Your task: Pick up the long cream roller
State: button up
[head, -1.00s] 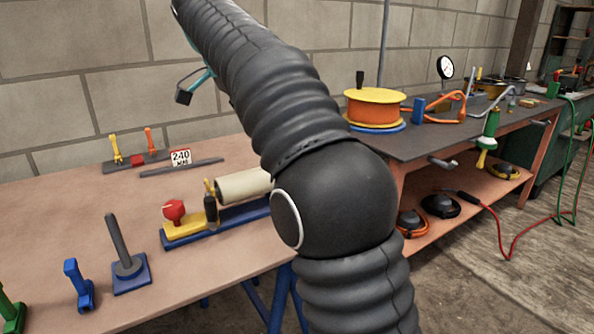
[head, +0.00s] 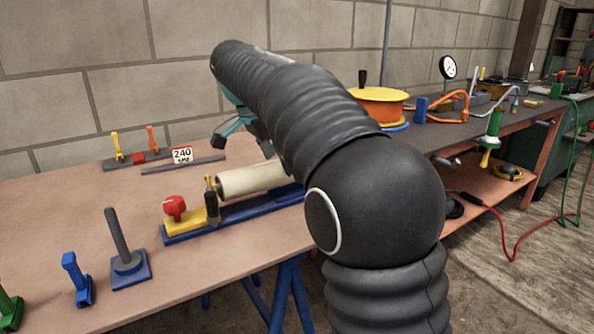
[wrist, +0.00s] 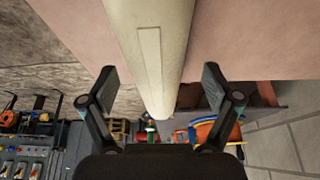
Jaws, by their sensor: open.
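The long cream roller (head: 250,179) lies horizontally above a long blue base (head: 262,206) on the table in the head view. Its right end is hidden behind my arm. In the wrist view the roller (wrist: 152,45) runs from the top edge down between my fingers, with a pale rectangular strip along it. My gripper (wrist: 160,85) is open, one finger on each side of the roller in the picture, with gaps showing on both sides. In the head view my gripper (head: 240,128) is partly seen above the roller, its fingers partly hidden by my arm.
A yellow block with a red knob (head: 174,206) and a black-handled clamp (head: 212,205) stand at the roller's left end. A blue stand with a grey post (head: 122,250) is at the front left.

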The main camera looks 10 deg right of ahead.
jog(key=shift+x, duration=1.15)
grip_shut()
jog(key=shift+r, duration=0.15)
